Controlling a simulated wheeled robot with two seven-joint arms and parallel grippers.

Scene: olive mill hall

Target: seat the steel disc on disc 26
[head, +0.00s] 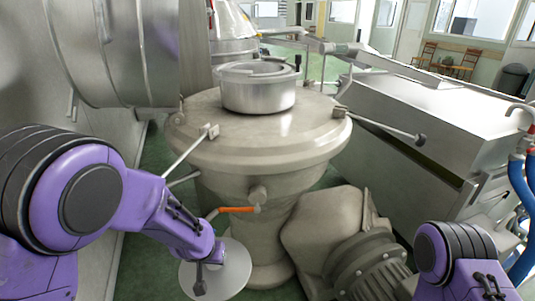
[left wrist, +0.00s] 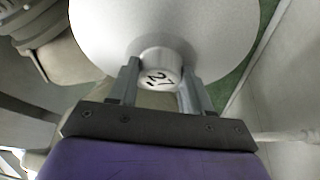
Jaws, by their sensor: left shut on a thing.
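A round pale steel disc (head: 235,272) hangs low in front of the separator in the head view, partly behind my left wrist. It fills the upper part of the left wrist view (left wrist: 215,40). A short round knob (left wrist: 160,68) on it carries dark marks that look like 27. My left gripper (left wrist: 158,88) is shut on this knob, with a finger on each side. My right arm shows at the lower right of the head view, but its gripper is out of the picture. I cannot make out disc 26 in either view.
The separator (head: 255,145) stands ahead with a round metal collar (head: 258,95) on top and thin handles sticking out. An orange-gripped lever (head: 238,210) is just above the held disc. A motor (head: 345,245) and a long steel trough (head: 430,120) stand to the right.

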